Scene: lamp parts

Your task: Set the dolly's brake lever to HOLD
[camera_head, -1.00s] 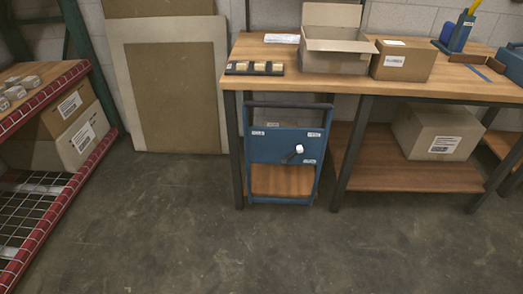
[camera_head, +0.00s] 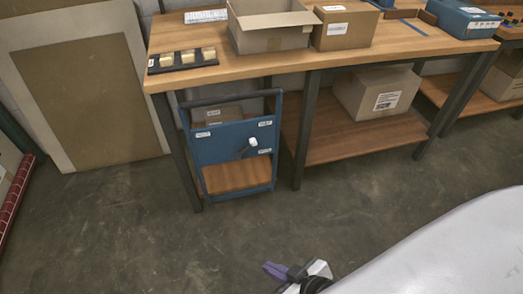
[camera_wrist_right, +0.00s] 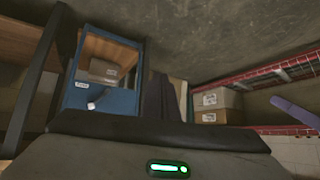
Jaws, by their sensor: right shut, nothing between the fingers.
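The blue dolly (camera_head: 222,147) stands upright, partly under the front left of the workbench. Its brake lever (camera_head: 253,143) is on the front panel, with a white knob and a short dark arm slanting down-left from it. Small white labels sit around it, too small to read. The dolly (camera_wrist_right: 122,102) and lever (camera_wrist_right: 96,100) also show in the right wrist view, tilted. My right gripper (camera_head: 276,270), with purple fingertips, is low in front of the dolly, apart from it. It is shut and empty. My left gripper is not in view.
The wooden workbench (camera_head: 330,65) carries an open box (camera_head: 268,40), a closed box (camera_head: 343,30) and a black tray (camera_head: 180,61). Its lower shelf holds a carton (camera_head: 378,92). Red-edged shelving (camera_head: 17,195) is at far left. The floor (camera_head: 130,235) before the dolly is clear.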

